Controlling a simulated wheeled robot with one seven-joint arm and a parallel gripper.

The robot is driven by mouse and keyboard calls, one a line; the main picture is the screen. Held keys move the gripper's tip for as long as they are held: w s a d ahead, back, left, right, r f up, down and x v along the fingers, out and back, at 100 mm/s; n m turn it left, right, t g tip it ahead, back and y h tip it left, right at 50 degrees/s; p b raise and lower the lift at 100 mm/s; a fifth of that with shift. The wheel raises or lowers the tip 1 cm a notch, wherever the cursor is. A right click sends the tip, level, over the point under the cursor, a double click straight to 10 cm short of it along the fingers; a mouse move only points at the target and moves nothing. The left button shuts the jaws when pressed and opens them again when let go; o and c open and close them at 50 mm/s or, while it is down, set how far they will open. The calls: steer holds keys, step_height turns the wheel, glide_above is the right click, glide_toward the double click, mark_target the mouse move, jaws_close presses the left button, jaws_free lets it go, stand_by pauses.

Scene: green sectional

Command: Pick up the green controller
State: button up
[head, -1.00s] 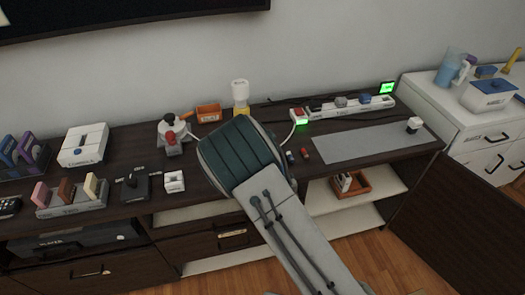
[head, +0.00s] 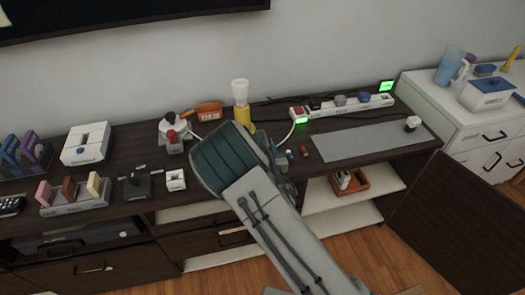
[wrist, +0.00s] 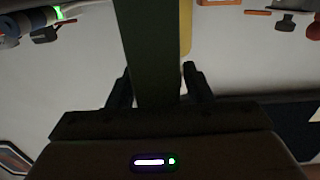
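A long dark green block, which looks like the green controller (wrist: 152,45), stands between the two dark fingers of my gripper (wrist: 158,85) in the wrist view. In the head view my gripper shows only in part, behind my arm's wrist, above the dark bench (head: 345,172). The controller cannot be made out there, as my arm covers that area.
A yellow-based bottle (head: 241,120) and an orange clock (head: 208,111) stand behind my arm. To the right are small batteries (head: 304,152), a power strip (head: 350,106) and a grey mat (head: 365,139) with clear room.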

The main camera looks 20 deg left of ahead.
jaws_close()
steer(key=shift+r, duration=0.1)
